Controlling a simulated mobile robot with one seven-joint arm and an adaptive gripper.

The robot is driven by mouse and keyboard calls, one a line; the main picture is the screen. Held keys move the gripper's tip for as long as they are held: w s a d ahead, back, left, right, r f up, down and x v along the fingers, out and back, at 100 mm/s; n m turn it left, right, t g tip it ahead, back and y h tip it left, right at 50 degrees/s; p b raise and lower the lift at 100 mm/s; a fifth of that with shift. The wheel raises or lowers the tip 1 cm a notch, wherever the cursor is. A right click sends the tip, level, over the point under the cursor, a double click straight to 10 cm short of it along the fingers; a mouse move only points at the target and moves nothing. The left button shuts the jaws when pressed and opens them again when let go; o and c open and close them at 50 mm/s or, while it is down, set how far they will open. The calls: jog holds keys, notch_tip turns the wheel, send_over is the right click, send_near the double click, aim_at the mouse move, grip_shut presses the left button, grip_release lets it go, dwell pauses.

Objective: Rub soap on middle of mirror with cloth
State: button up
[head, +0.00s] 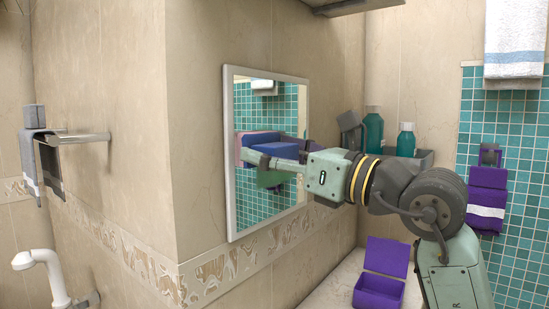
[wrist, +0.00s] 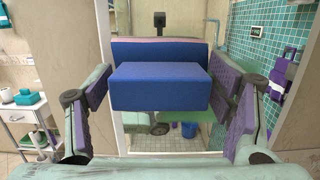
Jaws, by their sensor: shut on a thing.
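The mirror (head: 250,212) hangs upright on the beige tiled wall in a white frame. It fills the middle of the wrist view (wrist: 180,148), behind the cloth. My gripper (head: 275,160) is shut on a blue, block-shaped cloth (head: 262,137) and holds it in front of the middle of the mirror. In the wrist view the cloth (wrist: 160,88) sits level between both purple-padded fingers. A darker blue shape with a pinkish edge shows just above it, at least partly reflection. I cannot tell whether the cloth touches the glass. I cannot pick out any soap.
A purple open box (head: 380,285) stands on the counter at the lower right. Teal bottles (head: 374,130) stand in a grey tray (head: 425,158) right of the mirror.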

jog(key=shift+w+d+p, duration=1.45)
jog(key=shift+w+d, duration=1.85)
jog(key=shift+w, duration=1.35)
jog(key=shift+s+a+b, duration=0.95)
jog(key=shift+s+a, duration=0.15)
jog(key=shift+s, duration=0.45)
jog(key=shift+s+a+b, duration=1)
jog(key=shift+s+a, duration=0.15)
jog(key=shift+s, duration=0.4)
jog(key=shift+s+a+b, duration=0.95)
jog(key=shift+s+a, duration=0.15)
jog(key=shift+s, duration=0.45)
jog(key=shift+d, duration=0.1)
jog(key=shift+r+b+v, duration=0.2)
jog(key=shift+v, duration=1.25)
jog(key=shift+r+b+v, duration=0.15)
jog(key=shift+r+v, duration=0.1)
jog(key=shift+v, duration=1.25)
jog(key=v, duration=0.3)
jog(key=shift+r, duration=0.25)
